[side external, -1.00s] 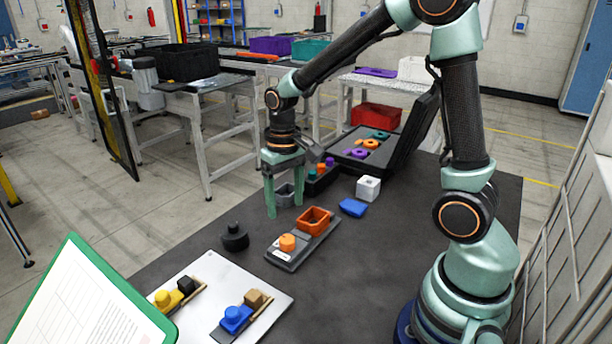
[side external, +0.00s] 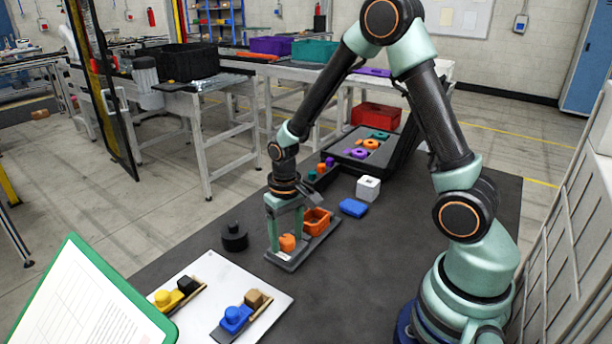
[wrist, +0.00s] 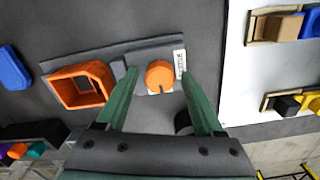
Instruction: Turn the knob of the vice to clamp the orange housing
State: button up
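The vice (side external: 285,259) is a flat grey plate lying on the dark table. An orange knob (side external: 287,243) stands at its near end and the open-topped orange housing (side external: 317,221) sits at its far end. In the wrist view, the knob (wrist: 159,74) is round with a dark slot mark, and the housing (wrist: 82,86) lies left of it. My gripper (side external: 284,246) points down over the knob. In the wrist view its two green fingers (wrist: 158,80) are open, one on each side of the knob with visible gaps. Whether the tips reach down to the plate is unclear.
A black round knob-like part (side external: 234,237) stands left of the vice. A blue block (side external: 353,208) and a white cube (side external: 368,188) lie behind it to the right. A white board (side external: 205,318) with yellow and blue parts is in front. The table right of the vice is clear.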

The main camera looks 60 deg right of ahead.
grip_shut()
jog(key=shift+n, duration=0.4)
jog(key=n, duration=1.3)
jog(key=shift+r+n, duration=0.1)
jog(key=shift+n, duration=1.9)
